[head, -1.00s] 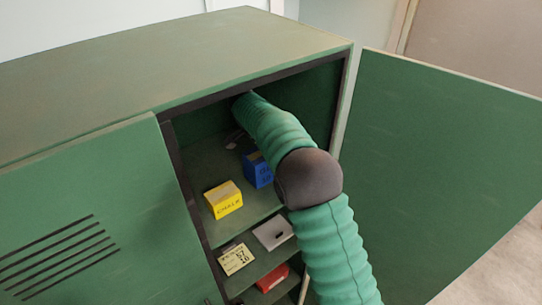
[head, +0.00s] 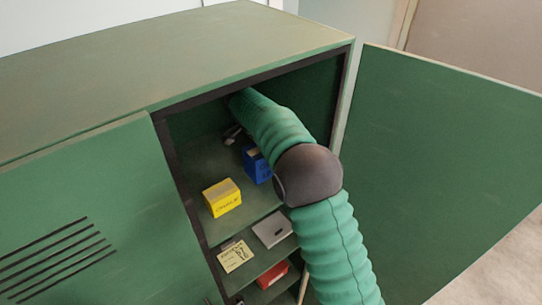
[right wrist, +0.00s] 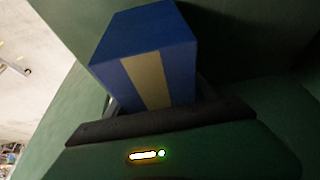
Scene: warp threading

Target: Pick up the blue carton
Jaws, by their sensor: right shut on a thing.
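The blue carton (head: 257,167) is on the upper shelf inside the green cabinet, beside and partly behind my right arm in the head view. In the right wrist view the blue carton (right wrist: 160,50) is large, with a tan stripe down its face. My right gripper (right wrist: 157,98) is shut on its near end; the dark gripper body hides that end. In the head view the arm reaches deep into the cabinet and mostly hides the gripper. I cannot tell whether the carton touches the shelf. My left gripper is in neither view.
A yellow carton (head: 222,197) stands near the shelf's front, left of the blue one. Lower down are a pale labelled card (head: 236,257), a grey box (head: 272,229) and a red box (head: 272,274). The open door (head: 440,170) bounds the right side; the cabinet top is overhead.

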